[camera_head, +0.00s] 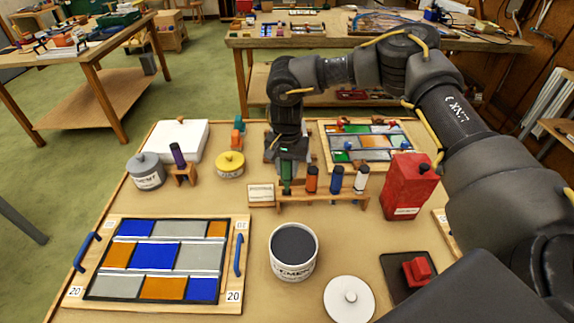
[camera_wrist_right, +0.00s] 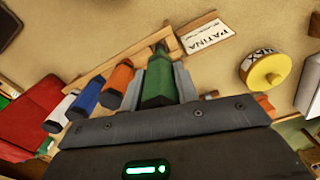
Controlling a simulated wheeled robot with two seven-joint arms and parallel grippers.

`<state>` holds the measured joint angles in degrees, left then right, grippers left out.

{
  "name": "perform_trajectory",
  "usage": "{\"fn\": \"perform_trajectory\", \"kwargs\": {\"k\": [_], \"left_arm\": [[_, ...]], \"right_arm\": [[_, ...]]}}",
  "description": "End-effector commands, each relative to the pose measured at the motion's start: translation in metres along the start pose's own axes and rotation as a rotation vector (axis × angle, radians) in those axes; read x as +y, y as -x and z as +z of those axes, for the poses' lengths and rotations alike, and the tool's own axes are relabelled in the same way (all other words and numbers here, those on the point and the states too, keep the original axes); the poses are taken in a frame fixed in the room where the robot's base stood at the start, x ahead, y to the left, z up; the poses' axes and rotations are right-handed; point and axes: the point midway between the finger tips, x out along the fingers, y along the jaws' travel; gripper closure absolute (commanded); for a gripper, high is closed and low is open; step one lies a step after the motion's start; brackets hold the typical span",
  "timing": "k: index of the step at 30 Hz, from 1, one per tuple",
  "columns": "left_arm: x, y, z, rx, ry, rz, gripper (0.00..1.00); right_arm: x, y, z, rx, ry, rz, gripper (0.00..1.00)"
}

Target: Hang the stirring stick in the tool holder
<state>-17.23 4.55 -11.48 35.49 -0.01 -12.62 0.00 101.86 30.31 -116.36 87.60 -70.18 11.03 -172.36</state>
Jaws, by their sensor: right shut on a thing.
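The tool holder (camera_head: 325,199) is a low wooden rack in the middle of the table, with orange (camera_head: 312,180), blue (camera_head: 336,180) and white (camera_head: 360,181) handles standing in it. My right gripper (camera_head: 287,168) points down at the rack's left end, shut on a green-handled tool (camera_head: 286,186), which I take to be the stirring stick. In the right wrist view the green handle (camera_wrist_right: 158,86) sits between the two fingers, in line with the other handles beside the rack's bar (camera_wrist_right: 120,61). Its lower end is hidden, so I cannot tell whether it is seated. My left gripper is out of view.
A PATINA label (camera_head: 261,193) is left of the rack. An open cement pot (camera_head: 293,250) and a white lid (camera_head: 349,300) stand in front. A red can (camera_head: 409,187) is right. A leaded panel (camera_head: 160,260) lies front left; another (camera_head: 366,144) lies behind the rack.

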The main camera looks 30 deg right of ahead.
Motion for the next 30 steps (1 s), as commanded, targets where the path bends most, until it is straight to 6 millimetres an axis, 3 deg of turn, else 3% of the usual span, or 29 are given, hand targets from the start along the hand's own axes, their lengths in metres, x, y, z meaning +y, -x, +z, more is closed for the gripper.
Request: {"fn": "perform_trajectory", "kwargs": {"k": [12,25,26,30], "left_arm": [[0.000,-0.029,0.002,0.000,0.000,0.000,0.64],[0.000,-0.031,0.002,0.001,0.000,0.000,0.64],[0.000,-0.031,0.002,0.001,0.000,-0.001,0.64],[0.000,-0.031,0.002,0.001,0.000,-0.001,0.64]], "right_arm": [[-0.001,-0.039,0.000,0.001,0.000,-0.001,0.92],[-0.001,-0.043,0.000,0.000,0.000,-0.001,0.92],[-0.001,-0.043,0.000,0.000,0.000,-0.001,0.66],[-0.001,-0.043,0.000,0.000,0.000,-0.001,0.47]]}}
